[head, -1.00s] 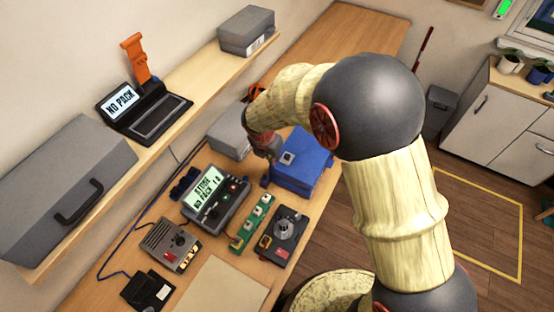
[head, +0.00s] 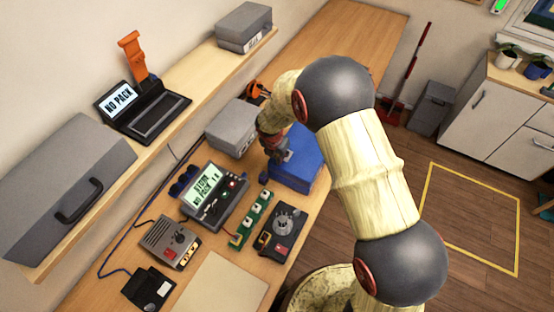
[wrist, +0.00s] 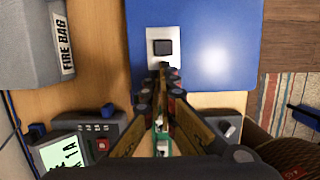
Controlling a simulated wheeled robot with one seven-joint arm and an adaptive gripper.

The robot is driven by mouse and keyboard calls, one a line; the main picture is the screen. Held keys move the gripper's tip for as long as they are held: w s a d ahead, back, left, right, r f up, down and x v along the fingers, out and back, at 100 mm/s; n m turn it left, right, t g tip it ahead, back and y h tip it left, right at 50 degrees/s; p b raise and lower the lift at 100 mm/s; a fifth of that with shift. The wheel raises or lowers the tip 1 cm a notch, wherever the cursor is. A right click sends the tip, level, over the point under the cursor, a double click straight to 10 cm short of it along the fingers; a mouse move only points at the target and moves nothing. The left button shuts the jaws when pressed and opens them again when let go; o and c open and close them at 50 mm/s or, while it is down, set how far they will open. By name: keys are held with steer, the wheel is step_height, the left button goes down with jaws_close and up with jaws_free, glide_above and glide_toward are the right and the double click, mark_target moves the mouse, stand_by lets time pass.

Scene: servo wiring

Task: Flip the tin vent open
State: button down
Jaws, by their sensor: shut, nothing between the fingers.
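A blue tin (head: 305,165) stands on the bench. From above in the wrist view, its lid (wrist: 220,40) carries a pale plate with a small dark square vent (wrist: 162,47) near the left part. The vent looks flat against the plate. My gripper (wrist: 163,70) is shut and empty, its tips at the plate's near edge, just short of the dark vent. Whether the tips touch the plate I cannot tell. In the head view my gripper (head: 282,155) is over the tin's left part and hides the vent.
A grey fire bag box (wrist: 38,40) stands left of the tin. A charger with a lit screen (head: 215,190), a green board (head: 250,220) and a black device with a dial (head: 283,230) lie in front. A shelf (head: 170,115) runs along the wall.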

steer(key=w+d+p, duration=0.1)
steer(key=w+d, duration=0.1)
steer(key=w, duration=0.1)
steer(key=w+d+p, duration=0.1)
steer(key=shift+w+d+p, duration=0.1)
steer(key=shift+w+p, duration=0.2)
steer(key=shift+w, duration=0.1)
stand_by(0.4)
